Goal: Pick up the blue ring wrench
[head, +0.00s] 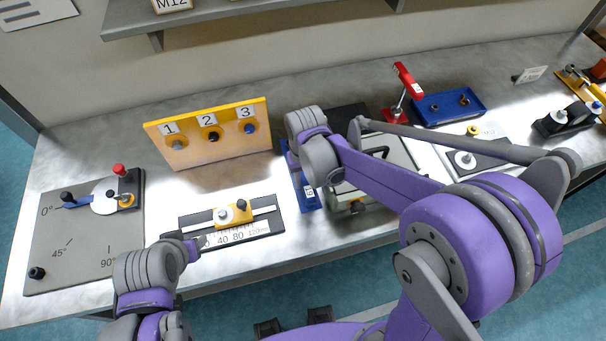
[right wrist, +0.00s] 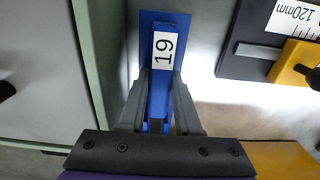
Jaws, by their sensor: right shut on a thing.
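The blue ring wrench (right wrist: 160,85) carries a white "19" label and lies lengthwise between my right gripper's fingers in the right wrist view. My right gripper (right wrist: 160,108) is shut on it, one finger on each side. A wider blue piece shows under and beyond the bar; I cannot tell whether the wrench is clear of it. In the head view the blue strip (head: 307,190) shows beside my right wrist, which hides most of the right gripper. My left gripper (head: 192,245) is near the front of the scale slide; its finger opening is unclear.
A sliding gauge (head: 270,226) with a yellow block is left of the wrench. A grey-green case (head: 400,152) is close on its right. A yellow numbered panel (head: 188,155) stands behind left. A dial plate (head: 75,255) is at far left, and a blue tray (head: 428,112) behind right.

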